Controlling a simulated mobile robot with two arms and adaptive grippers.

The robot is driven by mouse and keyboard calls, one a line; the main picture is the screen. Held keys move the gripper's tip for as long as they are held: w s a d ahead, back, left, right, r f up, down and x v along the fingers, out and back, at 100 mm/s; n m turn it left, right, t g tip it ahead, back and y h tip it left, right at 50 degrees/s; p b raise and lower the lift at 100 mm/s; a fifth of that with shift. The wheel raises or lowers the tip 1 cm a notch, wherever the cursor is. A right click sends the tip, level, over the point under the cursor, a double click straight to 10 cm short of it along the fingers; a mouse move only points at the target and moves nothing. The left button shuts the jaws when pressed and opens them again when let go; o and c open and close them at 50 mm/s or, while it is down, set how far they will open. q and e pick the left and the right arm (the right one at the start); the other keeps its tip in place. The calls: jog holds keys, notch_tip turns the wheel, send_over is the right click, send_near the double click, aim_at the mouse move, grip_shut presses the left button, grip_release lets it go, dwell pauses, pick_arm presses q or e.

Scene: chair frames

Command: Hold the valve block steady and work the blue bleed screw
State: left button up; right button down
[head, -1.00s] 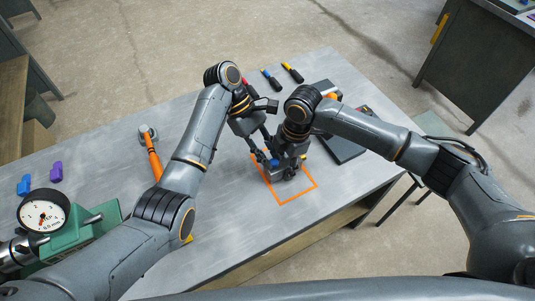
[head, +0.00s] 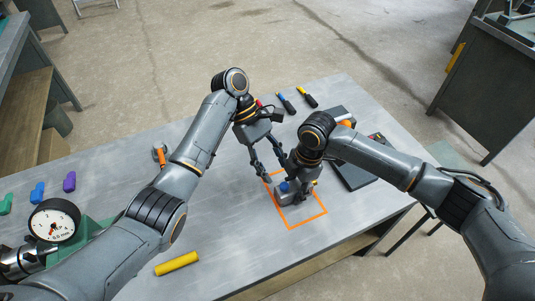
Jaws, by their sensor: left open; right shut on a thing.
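The grey valve block (head: 288,197) sits inside the orange outlined square (head: 308,222) on the table, near the square's far side. The blue bleed screw (head: 283,187) shows on the block's left side. My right gripper (head: 303,188) is shut on the block from above and hides much of it. My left gripper (head: 273,174) is open, its fingers pointing down at the far left of the block, close to the blue screw. It holds nothing, and I see a small gap between its fingertips and the screw.
A dial gauge (head: 54,222) stands at the left on a green fixture. A yellow cylinder (head: 177,264) lies near the front.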

aim_at(281, 185)
pick_arm(q)
jog(key=v, duration=0.3)
jog(key=shift+w+a+r, duration=0.15)
jog(key=shift+a+r, duration=0.05)
jog(key=shift+r, duration=0.05)
jog(key=shift+c, duration=1.1)
jog(key=s+d+f+n+t, duration=0.1)
jog(key=f+n, duration=0.1)
jog(key=n, duration=0.1)
jog(key=s+f+n+t+h, duration=0.1)
jog(key=s+f+n+t, duration=0.1)
jog(key=n, duration=0.1)
jog(key=s+d+f+n+t+h, duration=0.1)
jog(key=f+n+t, duration=0.1)
jog(key=n, duration=0.1)
jog(key=shift+s+d+f, duration=0.15)
jog(key=shift+s+d, duration=0.2)
jog(key=shift+d, duration=0.05)
grip_shut()
grip_release()
